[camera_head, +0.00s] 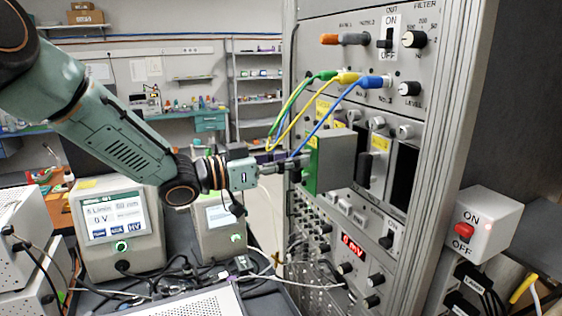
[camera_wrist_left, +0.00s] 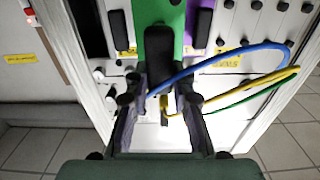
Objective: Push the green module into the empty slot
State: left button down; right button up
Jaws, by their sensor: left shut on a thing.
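The green module (camera_head: 312,172) stands upright at the rack front in the head view and juts out from the panel. Its green face (camera_wrist_left: 158,38) fills the top middle of the left wrist view. My left gripper (camera_head: 296,164) reaches it from the left. In the left wrist view, the gripper's fingers (camera_wrist_left: 163,98) are shut around a dark handle (camera_wrist_left: 181,125) in front of the green face. A dark opening (camera_head: 403,177) shows further right in the rack. My right gripper is not in view.
Blue, yellow and green cables (camera_head: 345,101) loop from the rack close above my left gripper. A purple module (camera_wrist_left: 201,22) is beside the green one. Instruments with screens (camera_head: 113,222) and loose cables crowd the bench below. A switch box (camera_head: 484,228) is at the right.

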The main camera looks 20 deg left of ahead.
aim_at(341, 151)
pick_arm(q)
jog(key=shift+w+d, duration=0.25)
jog(key=shift+w, duration=0.3)
jog(key=shift+s+d+r, duration=0.1)
jog(key=shift+d, duration=0.15)
dwell(1.3)
jog(key=shift+w+d, duration=0.1)
jog(key=shift+w, duration=0.15)
jog(key=shift+w+d, duration=0.2)
jog(key=shift+d, duration=0.05)
jog(key=shift+x, duration=4.65)
jog(key=c, duration=1.1)
grip_release()
jog(key=shift+d, duration=0.1)
